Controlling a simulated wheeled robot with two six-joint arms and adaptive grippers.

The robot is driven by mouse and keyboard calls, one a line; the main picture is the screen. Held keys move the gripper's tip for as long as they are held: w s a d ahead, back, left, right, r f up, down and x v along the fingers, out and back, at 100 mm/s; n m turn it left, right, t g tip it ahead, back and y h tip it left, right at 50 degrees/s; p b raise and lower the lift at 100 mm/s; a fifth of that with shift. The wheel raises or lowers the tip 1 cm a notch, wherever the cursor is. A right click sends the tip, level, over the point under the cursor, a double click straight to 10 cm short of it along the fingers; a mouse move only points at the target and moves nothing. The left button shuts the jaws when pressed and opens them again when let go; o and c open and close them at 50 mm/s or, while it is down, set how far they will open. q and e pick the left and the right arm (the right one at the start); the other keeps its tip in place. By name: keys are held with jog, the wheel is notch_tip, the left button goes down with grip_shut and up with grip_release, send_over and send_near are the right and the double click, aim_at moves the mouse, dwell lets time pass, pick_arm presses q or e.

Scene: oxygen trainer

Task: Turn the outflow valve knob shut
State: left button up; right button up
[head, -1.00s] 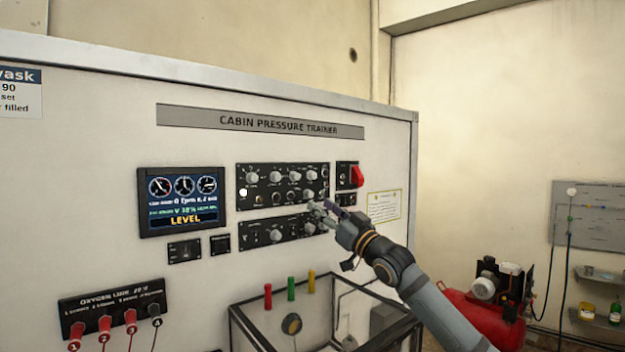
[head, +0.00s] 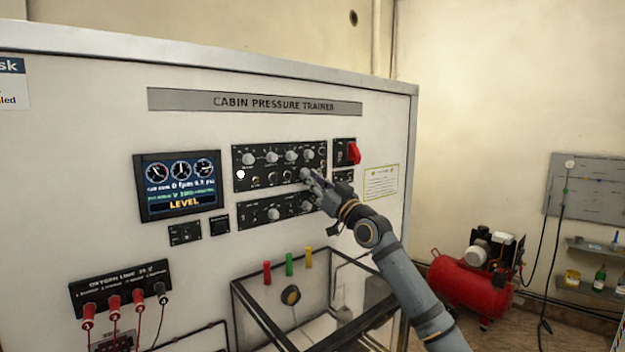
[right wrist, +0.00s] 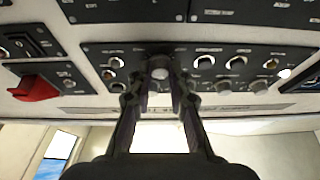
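The control panel (head: 280,166) under the "CABIN PRESSURE TRAINER" sign carries several pale knobs. Its small labels are too blurred to tell which knob is the outflow valve. My right gripper (head: 305,176) is at the lower right part of this panel. In the right wrist view, my right gripper (right wrist: 161,76) has its two fingers apart, with one pale knob (right wrist: 158,69) between or just beyond the tips. I cannot tell whether the fingers press on it. The gripper partly hides the knobs there in the head view. My left gripper is not in view.
A red switch (head: 354,153) sits right of the panel, and a second knob panel (head: 272,214) below. A screen (head: 181,187) reads LEVEL. A clear-sided case (head: 262,320) stands under my right arm. A red compressor (head: 472,282) is on the floor at right.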

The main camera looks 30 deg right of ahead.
grip_shut()
jog(key=n+g+y+b, duration=0.1)
jog(key=n+y+b, duration=0.1)
jog(key=n, duration=0.3)
jog(key=n+g+y+b, duration=0.2)
jog(key=n, duration=0.4)
jog(key=d+r+n+g+y+b, duration=0.1)
jog(key=n+y+b, duration=0.1)
jog(key=n, duration=0.3)
jog(key=shift+b, duration=0.6)
jog(key=n+p, duration=0.1)
jog(key=n+g+p, duration=0.1)
jog(key=n, duration=0.1)
jog(key=n+g+p, duration=0.1)
jog(key=shift+r+n, duration=0.3)
jog(key=shift+n, duration=0.1)
jog(key=shift+n+g+h+p, duration=0.55)
jog(key=shift+n+p, duration=0.45)
jog(key=shift+n, duration=0.5)
jog(key=shift+f, duration=0.1)
